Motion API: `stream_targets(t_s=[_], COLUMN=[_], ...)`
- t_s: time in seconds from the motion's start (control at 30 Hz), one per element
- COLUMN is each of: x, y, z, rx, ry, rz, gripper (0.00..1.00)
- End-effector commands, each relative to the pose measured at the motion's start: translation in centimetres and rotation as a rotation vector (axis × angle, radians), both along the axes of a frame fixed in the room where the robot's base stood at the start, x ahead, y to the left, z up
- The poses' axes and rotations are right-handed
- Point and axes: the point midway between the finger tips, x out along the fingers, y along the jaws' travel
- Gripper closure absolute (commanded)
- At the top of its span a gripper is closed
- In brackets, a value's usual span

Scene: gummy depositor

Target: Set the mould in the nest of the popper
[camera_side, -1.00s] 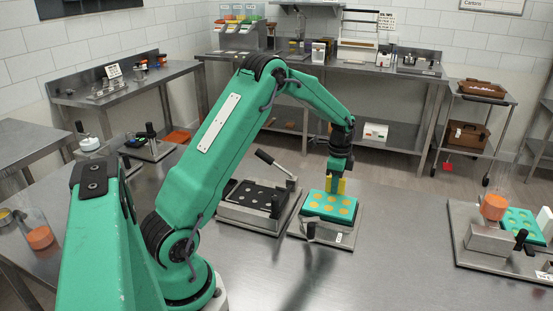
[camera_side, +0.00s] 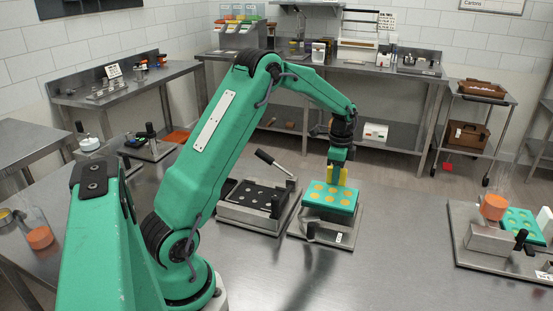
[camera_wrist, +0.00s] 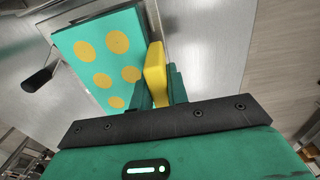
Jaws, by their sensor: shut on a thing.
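The mould (camera_side: 331,198) is a teal block with several round yellow cavities on top and a yellow tab (camera_wrist: 155,72) at one edge. My gripper (camera_side: 337,178) is shut on that tab. The mould is roughly level over a metal fixture (camera_side: 345,238) with a black knob at its front. Its underside is hidden, so the exact gap to the fixture cannot be told. To its left stands a metal station with a black holed plate (camera_side: 252,194) and a raised black-handled lever (camera_side: 271,160). In the wrist view, the mould (camera_wrist: 112,60) extends left of my fingers.
At the right is another metal station (camera_side: 490,240) with an orange cup (camera_side: 493,207) and a second teal piece (camera_side: 521,222). The steel table (camera_side: 400,240) is clear between it and the mould.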

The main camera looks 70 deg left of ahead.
Motion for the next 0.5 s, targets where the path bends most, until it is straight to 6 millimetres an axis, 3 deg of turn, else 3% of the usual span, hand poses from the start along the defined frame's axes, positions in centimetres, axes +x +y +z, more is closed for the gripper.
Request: stream_targets(t_s=[0.3,0.5], x=[0.0,0.0], y=[0.0,0.0], z=[2.7,3.4], rx=[0.001,0.000], ry=[-0.002,0.000], rz=[0.000,0.000], gripper=[1.00,1.00])
